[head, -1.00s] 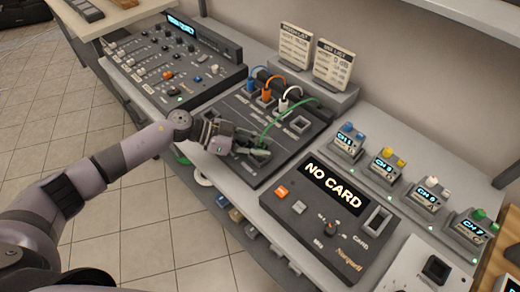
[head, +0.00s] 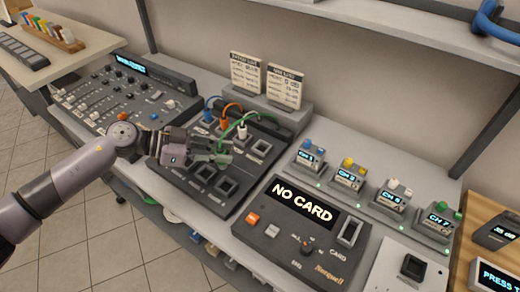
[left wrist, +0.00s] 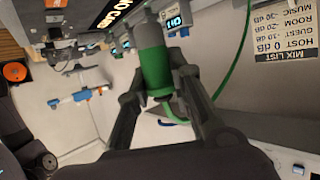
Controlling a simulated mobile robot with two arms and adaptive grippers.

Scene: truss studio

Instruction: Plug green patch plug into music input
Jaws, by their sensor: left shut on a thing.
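The green patch plug (left wrist: 153,65) is between the fingers of my left gripper (left wrist: 158,90) in the left wrist view. In the head view this gripper (head: 220,153) is over the dark patch panel (head: 185,185), in front of the white plug (head: 242,131). The green cable (head: 238,121) arcs behind the gripper. Blue (head: 208,116) and orange (head: 224,123) plugs stand at the panel's back row. Open square sockets (head: 227,187) show at its front and right. The gripper hides part of the panel, and I cannot read the socket labels. My right gripper is out of view.
A mixer (head: 118,92) stands left of the panel. A console reading "NO CARD" (head: 300,225) stands to the right, with several channel boxes (head: 348,176) behind it. Two list cards (head: 284,86) stand at the back. A shelf (head: 400,30) overhangs at the upper right.

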